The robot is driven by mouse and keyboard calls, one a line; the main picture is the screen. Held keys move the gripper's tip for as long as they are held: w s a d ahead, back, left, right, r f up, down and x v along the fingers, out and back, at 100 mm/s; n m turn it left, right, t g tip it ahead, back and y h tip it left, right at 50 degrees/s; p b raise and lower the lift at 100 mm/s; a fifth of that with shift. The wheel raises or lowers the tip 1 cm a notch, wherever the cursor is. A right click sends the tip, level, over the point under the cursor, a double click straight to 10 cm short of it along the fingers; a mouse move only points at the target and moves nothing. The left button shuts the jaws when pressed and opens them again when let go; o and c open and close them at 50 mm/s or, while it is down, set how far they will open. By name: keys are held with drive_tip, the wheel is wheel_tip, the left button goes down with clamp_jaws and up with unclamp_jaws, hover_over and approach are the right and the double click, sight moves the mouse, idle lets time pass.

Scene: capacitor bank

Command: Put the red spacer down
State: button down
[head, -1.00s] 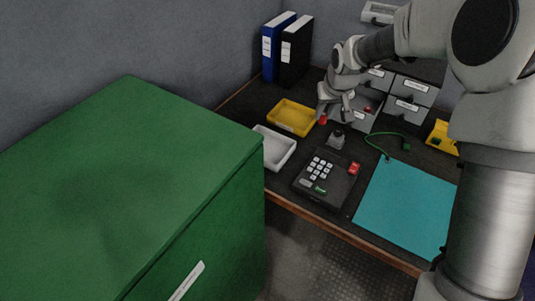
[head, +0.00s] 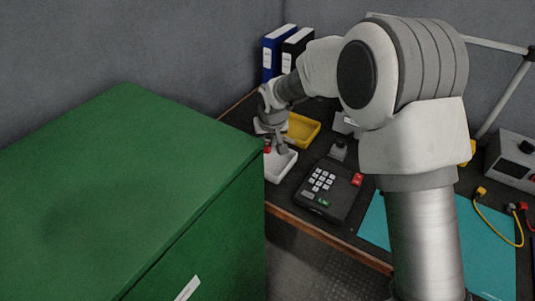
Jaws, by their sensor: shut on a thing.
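My gripper (head: 275,147) is shut on the red spacer (head: 267,149), a small red piece at its fingertips. It is over the far left part of the white tray (head: 284,171), at the bench's left edge beside the green cabinet. The gripper fingers and part of the wrist cover some of the tray and spacer. I cannot tell whether the spacer touches the tray.
A yellow tray (head: 303,130) lies just behind the white one. A keypad device (head: 327,190) and a teal mat (head: 377,222) lie to the right. The tall green cabinet (head: 130,190) borders the left. Blue and black binders (head: 274,55) stand behind.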

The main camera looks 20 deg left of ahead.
sight(268, 149)
drive_tip(key=shift+f+b, duration=0.45)
drive_tip(key=shift+f, duration=1.5)
drive_tip(key=shift+f, duration=0.1)
drive_tip(key=shift+f, duration=0.15)
drive_tip(key=c, duration=0.7)
unclamp_jaws()
drive_tip(key=shift+r, duration=0.5)
drive_tip(key=p+v, duration=0.2)
drive_tip(key=v, duration=0.9)
drive_tip(key=shift+s+r, duration=0.15)
drive_tip(key=shift+r, duration=0.1)
drive_tip(key=shift+d, duration=0.15)
